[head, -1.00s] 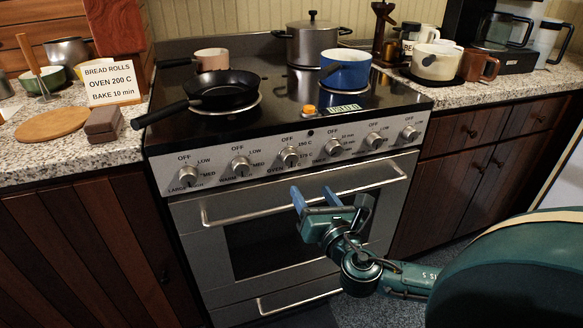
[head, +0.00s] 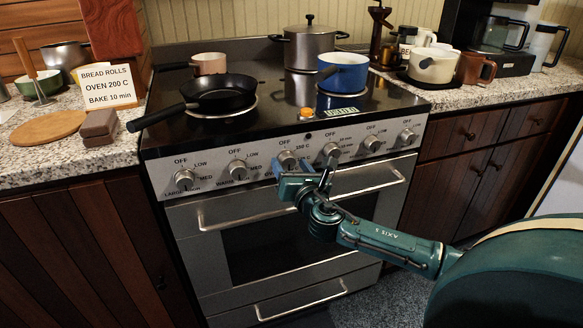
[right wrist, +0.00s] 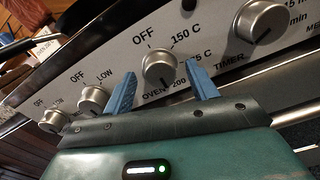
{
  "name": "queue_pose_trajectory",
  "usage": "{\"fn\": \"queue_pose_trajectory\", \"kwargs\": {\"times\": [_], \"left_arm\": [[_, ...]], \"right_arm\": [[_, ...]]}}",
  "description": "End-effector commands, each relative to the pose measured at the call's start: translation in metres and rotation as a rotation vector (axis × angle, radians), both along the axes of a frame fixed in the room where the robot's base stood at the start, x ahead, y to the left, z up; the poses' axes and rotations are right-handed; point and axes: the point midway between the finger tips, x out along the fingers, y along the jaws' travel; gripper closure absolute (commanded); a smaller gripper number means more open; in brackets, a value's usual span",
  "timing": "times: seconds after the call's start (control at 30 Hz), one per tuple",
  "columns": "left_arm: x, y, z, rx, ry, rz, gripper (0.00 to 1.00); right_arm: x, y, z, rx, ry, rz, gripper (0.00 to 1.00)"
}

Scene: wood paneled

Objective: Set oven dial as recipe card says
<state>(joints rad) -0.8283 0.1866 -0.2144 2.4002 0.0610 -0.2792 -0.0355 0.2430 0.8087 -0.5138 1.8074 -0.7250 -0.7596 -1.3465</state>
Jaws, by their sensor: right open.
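The white recipe card (head: 107,88) stands on the left counter and reads "BREAD ROLLS, OVEN 200 C, BAKE 10 min". The oven dial (head: 287,159) is a round silver knob on the stove's front panel. In the right wrist view the oven dial (right wrist: 159,66) has OFF, 150 C, 175 C and 200 marks around it; its setting is hard to read. My right gripper (head: 292,170) is open in front of this dial. In the right wrist view its blue fingers (right wrist: 160,78) stand on either side of the dial, with gaps. My left gripper is out of view.
The timer knob (right wrist: 262,20) is close to the right of the oven dial, and a burner knob (right wrist: 93,99) is to the left. The oven handle (head: 235,216) runs below the panel. A black pan (head: 220,92) and a blue pot (head: 343,73) sit on the cooktop.

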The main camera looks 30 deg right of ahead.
Motion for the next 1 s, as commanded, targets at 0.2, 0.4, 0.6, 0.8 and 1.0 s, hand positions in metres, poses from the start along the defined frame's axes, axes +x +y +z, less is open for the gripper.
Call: {"fn": "queue_pose_trajectory", "kwargs": {"times": [0.2,0.4,0.6,0.8,1.0], "left_arm": [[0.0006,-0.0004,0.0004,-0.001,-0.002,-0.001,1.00],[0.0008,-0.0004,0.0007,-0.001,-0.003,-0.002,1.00],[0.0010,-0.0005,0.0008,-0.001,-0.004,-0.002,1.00],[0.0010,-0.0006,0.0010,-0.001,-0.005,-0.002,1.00],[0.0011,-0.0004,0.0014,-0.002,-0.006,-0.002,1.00]], "right_arm": [[-0.0003,0.0001,-0.0001,0.000,0.000,0.000,0.52],[-0.0004,0.0001,0.0000,0.000,0.000,0.000,0.68],[-0.0004,0.0000,0.0000,0.000,0.000,0.000,0.85],[-0.0005,0.0000,-0.0001,0.009,-0.002,0.000,0.87],[-0.0004,0.0003,-0.0004,0.067,-0.015,0.000,0.87]]}}
